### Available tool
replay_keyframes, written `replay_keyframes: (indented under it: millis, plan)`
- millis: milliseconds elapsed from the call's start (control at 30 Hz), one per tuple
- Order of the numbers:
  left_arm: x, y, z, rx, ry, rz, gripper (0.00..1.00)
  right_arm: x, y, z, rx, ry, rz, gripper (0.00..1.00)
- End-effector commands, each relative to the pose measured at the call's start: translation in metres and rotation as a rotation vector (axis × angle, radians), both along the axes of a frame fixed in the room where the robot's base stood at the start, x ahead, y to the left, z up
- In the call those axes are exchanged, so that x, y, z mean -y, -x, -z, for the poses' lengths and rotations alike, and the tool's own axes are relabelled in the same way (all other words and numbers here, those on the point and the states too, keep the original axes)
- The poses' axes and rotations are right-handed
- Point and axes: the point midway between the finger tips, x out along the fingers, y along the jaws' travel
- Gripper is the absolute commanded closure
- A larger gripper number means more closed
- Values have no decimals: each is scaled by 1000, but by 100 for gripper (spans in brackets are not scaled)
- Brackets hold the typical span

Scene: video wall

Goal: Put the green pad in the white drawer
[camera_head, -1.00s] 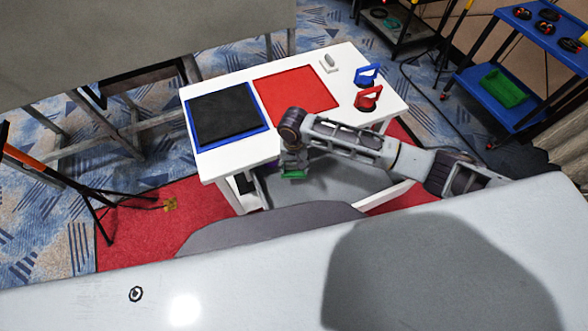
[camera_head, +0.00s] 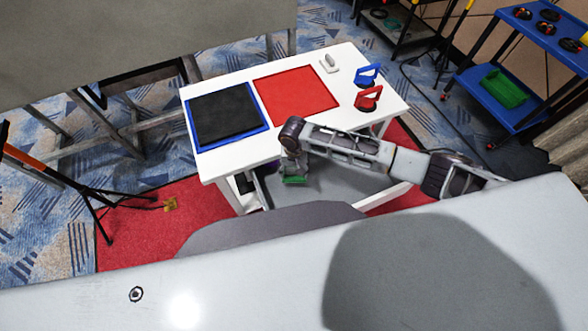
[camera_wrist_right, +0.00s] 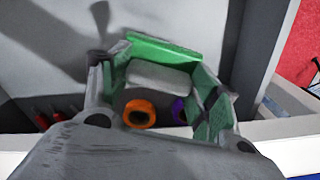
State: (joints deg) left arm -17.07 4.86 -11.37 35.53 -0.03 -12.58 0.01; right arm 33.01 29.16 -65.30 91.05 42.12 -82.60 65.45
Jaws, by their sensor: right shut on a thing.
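My right gripper (camera_head: 293,172) is shut on the green pad (camera_head: 294,180), below the front edge of the white table. In the right wrist view the green pad (camera_wrist_right: 165,50) spans between the fingertips. Whether the pad touches the drawer floor I cannot tell. My left gripper is not in view.
An orange ring (camera_wrist_right: 138,113) and a purple ring (camera_wrist_right: 179,110) lie below the gripper, with red-handled tools (camera_wrist_right: 50,117) at the left. On the table are a black mat (camera_head: 228,115), a red mat (camera_head: 295,95) and red and blue holders.

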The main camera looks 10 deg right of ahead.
Motion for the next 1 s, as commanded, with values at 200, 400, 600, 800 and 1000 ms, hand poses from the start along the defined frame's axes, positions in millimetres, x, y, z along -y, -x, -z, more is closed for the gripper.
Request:
replay_keyframes:
  millis: [200,400,600,800,1000]
  plan:
    - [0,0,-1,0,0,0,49,0,0,4,0,0,1,57]
    - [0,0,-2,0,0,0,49,0,0,8,-1,0,0,57]
    - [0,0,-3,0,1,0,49,0,1,11,-1,0,-1,57]
    - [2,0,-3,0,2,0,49,0,0,11,-1,0,0,26]
    - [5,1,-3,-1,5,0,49,0,0,11,-1,0,0,16]
